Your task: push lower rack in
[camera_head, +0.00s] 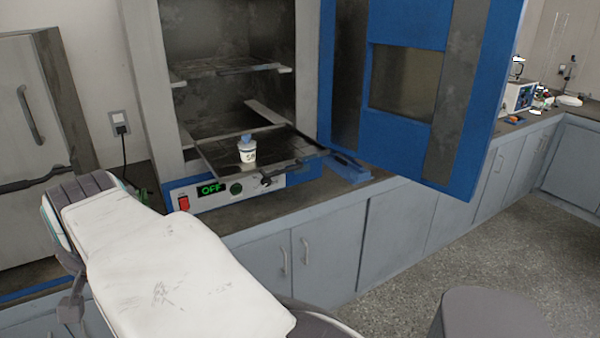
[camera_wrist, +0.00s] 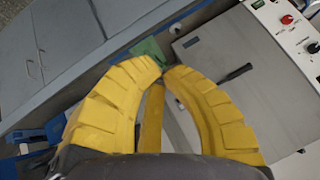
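The lower rack (camera_head: 215,152) sticks out of the open oven chamber, roughly level. A small white cup with a blue lid (camera_head: 248,149) stands upright on it. The upper rack (camera_head: 222,68) sits above, inside the chamber. In the wrist view, the yellow fingers of my gripper (camera_wrist: 164,67) curve together with their tips meeting, and no held thing shows between them. Neither rack is seen in the wrist view. In the head view, my white arm fills the lower left, and my fingers cannot be made out there.
The blue oven door (camera_head: 408,125) stands wide open on the right. The control panel (camera_head: 220,188) below the rack reads OFF. A green object (camera_wrist: 148,50) lies just beyond my fingertips, beside a grey box (camera_wrist: 236,77). Cabinets (camera_head: 325,250) run below the bench.

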